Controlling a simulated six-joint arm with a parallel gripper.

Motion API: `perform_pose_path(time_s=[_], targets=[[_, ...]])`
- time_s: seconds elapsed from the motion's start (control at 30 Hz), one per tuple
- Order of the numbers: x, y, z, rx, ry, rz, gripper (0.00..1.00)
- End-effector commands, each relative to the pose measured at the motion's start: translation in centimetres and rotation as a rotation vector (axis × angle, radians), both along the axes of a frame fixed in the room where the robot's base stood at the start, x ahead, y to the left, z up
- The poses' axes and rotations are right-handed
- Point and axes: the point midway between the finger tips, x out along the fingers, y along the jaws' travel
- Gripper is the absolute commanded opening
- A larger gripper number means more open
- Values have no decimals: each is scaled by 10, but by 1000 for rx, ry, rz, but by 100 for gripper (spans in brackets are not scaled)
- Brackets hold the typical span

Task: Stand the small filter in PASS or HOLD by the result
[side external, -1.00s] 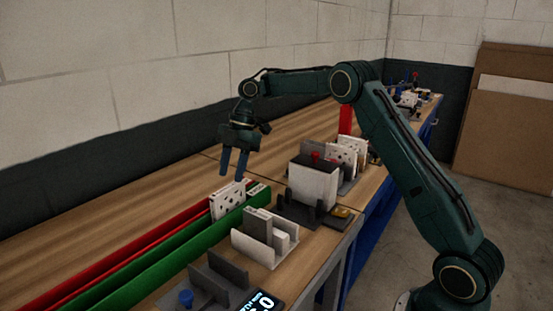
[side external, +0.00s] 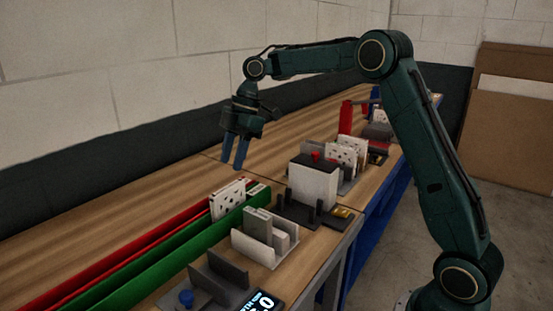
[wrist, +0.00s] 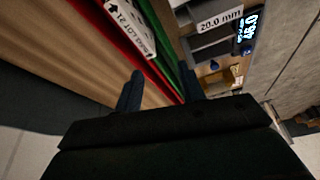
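My gripper (side external: 235,153) hangs empty above the bench with its two blue fingers apart. In the wrist view my gripper (wrist: 160,88) also has clear space between its fingertips. A white filter with dark spots (side external: 228,201) stands at the far end of the red rail (side external: 150,240) and the green rail (side external: 160,256), below my gripper and apart from it. I cannot read which rail is PASS or HOLD.
A white holder (side external: 250,247) with grey blocks stands beside the green rail. Behind it are a white box (side external: 314,190) with a red knob and several spotted panels (side external: 347,152). A grey slotted holder (side external: 222,278) and a lit display (side external: 262,302) sit in front. Bare bench lies left of the rails.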

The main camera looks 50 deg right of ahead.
Motion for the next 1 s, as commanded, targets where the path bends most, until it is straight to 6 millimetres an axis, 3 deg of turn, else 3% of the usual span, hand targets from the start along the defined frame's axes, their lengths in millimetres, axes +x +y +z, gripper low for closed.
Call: perform_pose_path(time_s=[0.2,0.5,0.73,1.0], targets=[[-38,19,38,-12,-2,-189,40],[-99,35,68,-16,-8,-452,40],[-151,40,78,-11,-21,-652,40],[-214,37,74,6,-45,-884,40]])
